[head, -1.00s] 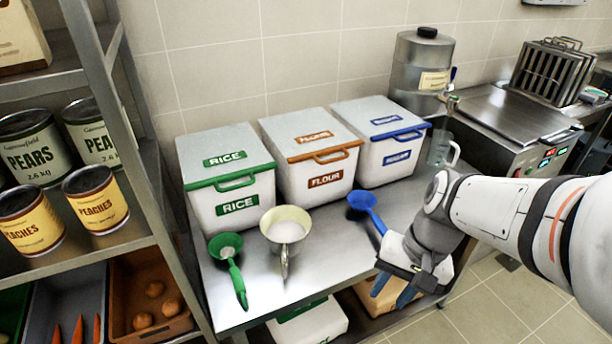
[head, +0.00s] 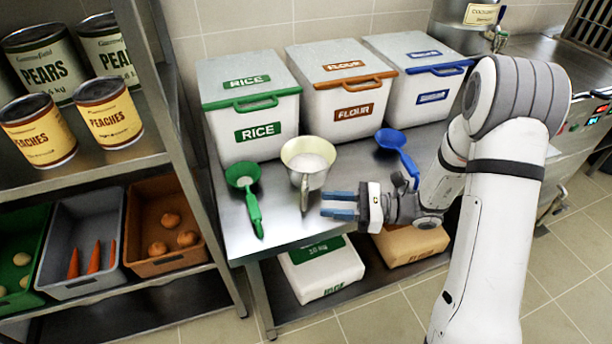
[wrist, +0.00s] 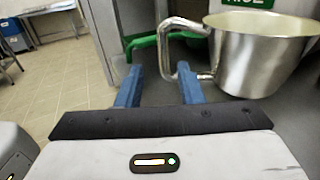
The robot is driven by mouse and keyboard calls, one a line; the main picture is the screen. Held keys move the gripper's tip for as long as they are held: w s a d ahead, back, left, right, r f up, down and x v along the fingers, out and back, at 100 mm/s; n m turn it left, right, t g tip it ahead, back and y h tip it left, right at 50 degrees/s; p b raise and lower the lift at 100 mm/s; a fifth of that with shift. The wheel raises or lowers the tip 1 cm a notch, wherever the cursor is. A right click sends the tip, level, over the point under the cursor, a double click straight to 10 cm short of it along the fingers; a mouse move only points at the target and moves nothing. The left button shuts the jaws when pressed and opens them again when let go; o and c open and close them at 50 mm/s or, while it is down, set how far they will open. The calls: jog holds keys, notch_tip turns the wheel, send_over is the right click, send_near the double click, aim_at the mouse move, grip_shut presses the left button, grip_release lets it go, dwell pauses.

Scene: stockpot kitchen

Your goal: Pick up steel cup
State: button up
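The steel cup (head: 308,163) stands upright on the steel counter in front of the rice and flour bins. It holds something white, and its handle points toward the counter's front edge. In the wrist view the cup (wrist: 258,60) is at the upper right, with its bent tube handle (wrist: 168,48) on its left side. My gripper (head: 340,205) is just right of the handle's end in the head view, fingers pointing left. In the wrist view the blue fingers (wrist: 158,88) are apart with nothing held, and the handle is ahead, near the right finger. Contact cannot be told.
A green scoop (head: 248,196) lies left of the cup, and a blue scoop (head: 398,150) lies to the right near my arm. The rice bin (head: 250,110) and flour bin (head: 341,85) stand behind. A shelf post (head: 190,150) borders the counter's left.

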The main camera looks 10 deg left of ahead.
aim_at(304, 206)
jog(key=a, duration=0.7)
jog(key=shift+s+r, duration=0.25)
jog(key=shift+r, duration=0.15)
jog(key=shift+d, duration=0.1)
jog(key=shift+c, duration=0.4)
grip_shut()
